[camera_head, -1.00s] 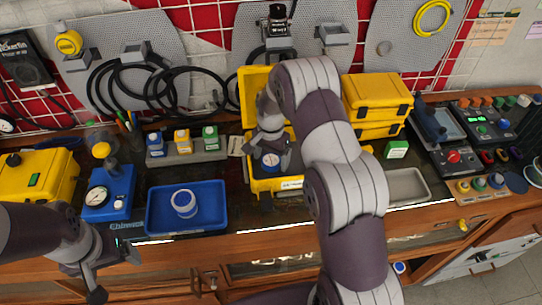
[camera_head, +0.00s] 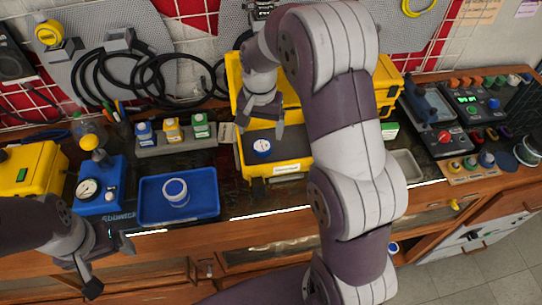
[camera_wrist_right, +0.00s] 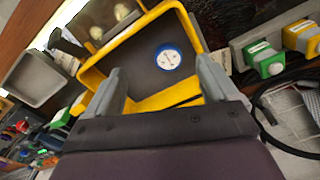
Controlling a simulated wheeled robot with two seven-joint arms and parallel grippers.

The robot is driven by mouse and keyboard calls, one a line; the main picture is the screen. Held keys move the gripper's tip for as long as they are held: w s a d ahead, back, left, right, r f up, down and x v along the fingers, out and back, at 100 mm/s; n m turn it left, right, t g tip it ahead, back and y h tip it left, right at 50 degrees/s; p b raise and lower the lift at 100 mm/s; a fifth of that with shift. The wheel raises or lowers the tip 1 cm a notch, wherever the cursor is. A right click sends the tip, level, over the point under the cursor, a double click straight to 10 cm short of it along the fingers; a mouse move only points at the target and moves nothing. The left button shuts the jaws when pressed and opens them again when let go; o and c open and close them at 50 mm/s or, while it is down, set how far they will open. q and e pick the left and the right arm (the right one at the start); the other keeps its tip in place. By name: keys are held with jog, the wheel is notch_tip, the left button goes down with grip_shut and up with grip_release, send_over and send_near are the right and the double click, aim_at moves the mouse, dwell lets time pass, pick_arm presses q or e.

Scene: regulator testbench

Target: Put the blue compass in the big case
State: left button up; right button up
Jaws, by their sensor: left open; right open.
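The blue compass (camera_head: 262,147), a small round dial with a blue rim and white face, lies inside the open yellow big case (camera_head: 273,170). In the right wrist view the compass (camera_wrist_right: 168,57) rests on the dark floor of the case (camera_wrist_right: 136,35), apart from the fingers. My right gripper (camera_head: 264,124) is open and empty above the back part of the case; its fingers also show in the right wrist view (camera_wrist_right: 160,88). My left gripper (camera_head: 110,266) is open and empty at the front left, below the blue tray.
A blue gauge box (camera_head: 100,205) is further left. A grey tray (camera_head: 405,168) lies to the right. Small colored bottles (camera_head: 172,130) stand behind.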

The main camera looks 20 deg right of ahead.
jog(key=s+a+n, duration=0.2)
jog(key=s+n, duration=0.1)
jog(key=s, duration=0.5)
jog(key=s+a+n+t, duration=0.1)
jog(key=s+n, duration=0.3)
jog(key=s, duration=0.4)
jog(key=shift+s+a+f+n, duration=0.3)
jog(key=shift+s+a+f, duration=0.05)
